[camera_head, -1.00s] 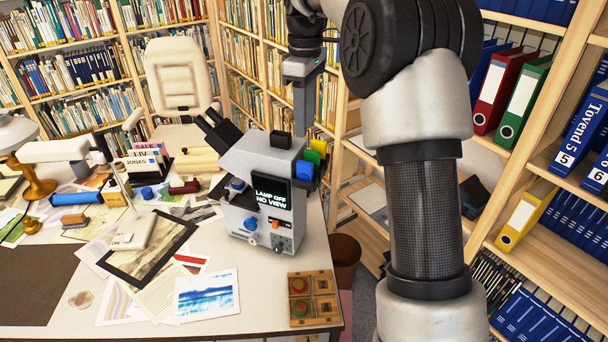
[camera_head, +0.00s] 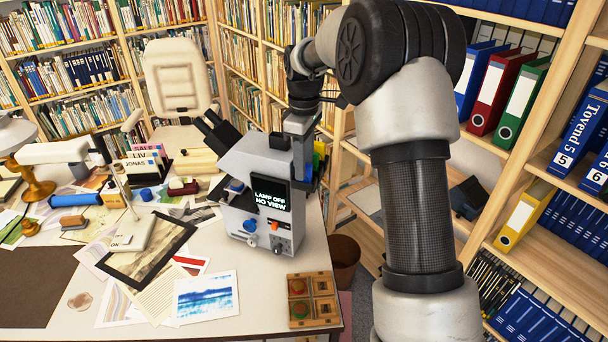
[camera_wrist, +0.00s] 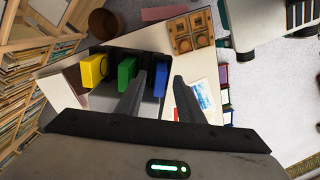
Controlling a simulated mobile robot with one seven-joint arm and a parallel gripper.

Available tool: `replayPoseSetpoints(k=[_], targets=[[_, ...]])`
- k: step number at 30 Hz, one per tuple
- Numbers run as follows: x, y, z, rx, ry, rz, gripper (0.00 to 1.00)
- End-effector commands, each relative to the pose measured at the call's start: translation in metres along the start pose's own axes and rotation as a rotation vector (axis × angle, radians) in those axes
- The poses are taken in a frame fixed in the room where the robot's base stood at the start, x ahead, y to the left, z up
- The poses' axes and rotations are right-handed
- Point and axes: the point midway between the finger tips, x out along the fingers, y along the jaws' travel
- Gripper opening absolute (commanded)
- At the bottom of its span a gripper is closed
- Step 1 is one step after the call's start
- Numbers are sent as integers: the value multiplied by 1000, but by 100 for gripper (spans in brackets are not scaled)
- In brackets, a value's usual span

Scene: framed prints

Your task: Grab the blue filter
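The blue filter (camera_wrist: 160,78) is a small blue block at the side of the grey microscope (camera_head: 262,165). In the wrist view it shows between the two separated fingers of my gripper (camera_wrist: 159,86). I cannot tell whether either finger touches it. The green filter (camera_wrist: 126,71) is left of it, partly behind the left finger, and the yellow filter (camera_wrist: 94,70) is further left. In the head view my gripper (camera_head: 299,160) is lowered at the microscope's right side and largely hides the filters. The microscope's screen (camera_head: 270,197) reads "LAMP OFF NO VIEW".
The desk (camera_head: 255,275) is covered with papers and prints. A wooden tray (camera_head: 313,299) with round pieces lies at its front right corner. A brown bin (camera_head: 344,257) stands beside the desk. Bookshelves (camera_head: 545,160) stand close on the right.

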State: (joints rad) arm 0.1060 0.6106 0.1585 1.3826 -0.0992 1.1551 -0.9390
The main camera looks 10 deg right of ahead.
Motion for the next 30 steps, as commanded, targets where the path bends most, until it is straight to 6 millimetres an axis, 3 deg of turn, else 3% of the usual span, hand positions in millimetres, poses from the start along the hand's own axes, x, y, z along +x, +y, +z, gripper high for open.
replayPoseSetpoints(k=[4, 10, 20, 23, 30], targets=[[0, 0, 0, 0, 0, 0, 33], [0, 0, 0, 0, 0, 0, 0], [-3, 0, 0, 0, 0, 0, 0], [-14, 1, 0, 0, 1, 2, 0], [-63, 1, 0, 0, 1, 2, 0]])
